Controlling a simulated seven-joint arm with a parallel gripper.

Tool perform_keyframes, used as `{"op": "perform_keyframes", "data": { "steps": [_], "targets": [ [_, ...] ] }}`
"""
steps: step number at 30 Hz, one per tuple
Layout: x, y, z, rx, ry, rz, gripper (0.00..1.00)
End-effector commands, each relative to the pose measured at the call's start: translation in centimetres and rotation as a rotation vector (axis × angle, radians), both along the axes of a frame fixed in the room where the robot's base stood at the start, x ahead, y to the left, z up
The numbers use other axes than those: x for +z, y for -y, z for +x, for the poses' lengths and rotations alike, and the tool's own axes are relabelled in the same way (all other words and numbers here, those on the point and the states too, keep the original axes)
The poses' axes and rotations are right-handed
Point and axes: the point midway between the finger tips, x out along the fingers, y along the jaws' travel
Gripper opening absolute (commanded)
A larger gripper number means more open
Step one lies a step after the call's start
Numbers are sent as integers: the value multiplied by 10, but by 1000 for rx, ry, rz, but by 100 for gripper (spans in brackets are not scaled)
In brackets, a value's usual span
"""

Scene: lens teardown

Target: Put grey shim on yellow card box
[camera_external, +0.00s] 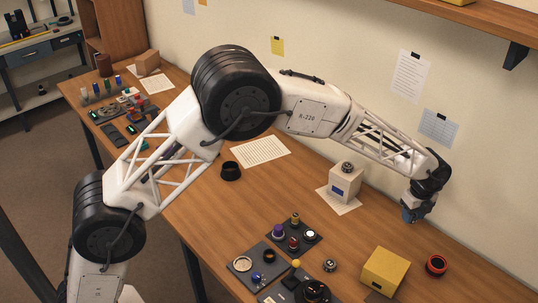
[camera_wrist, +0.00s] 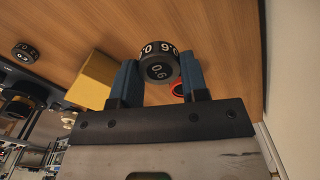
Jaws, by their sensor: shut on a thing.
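My gripper (camera_external: 410,215) is above the right part of the bench, near the wall. In the wrist view its blue fingers (camera_wrist: 160,80) are shut on a short, dark grey round piece with white numbers, one reading 0.6; I take it as the grey shim (camera_wrist: 158,72). The fingers hide the shim in the external view. The yellow card box (camera_external: 385,271) stands at the front right of the bench, to the lower left of my gripper. The box also shows left of the fingers in the wrist view (camera_wrist: 93,80). Its visible top is bare.
A red-and-black ring (camera_external: 436,265) lies right of the yellow box. A small dark numbered piece (camera_external: 329,266) stands to its left, beside dark trays (camera_external: 270,258) of parts. A pale box (camera_external: 345,186) with a dark piece on top stands near the wall.

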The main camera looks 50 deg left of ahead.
Motion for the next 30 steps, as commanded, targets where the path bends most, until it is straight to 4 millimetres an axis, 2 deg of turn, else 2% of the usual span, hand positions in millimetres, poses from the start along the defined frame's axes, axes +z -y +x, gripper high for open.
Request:
{"op": "perform_keyframes", "data": {
  "steps": [5,11,30],
  "targets": [
    [6,1,-20,9,1,0,17],
    [12,1,-54,27,1,0,17],
    [26,-10,-188,92,0,0,17]
  ]
}}
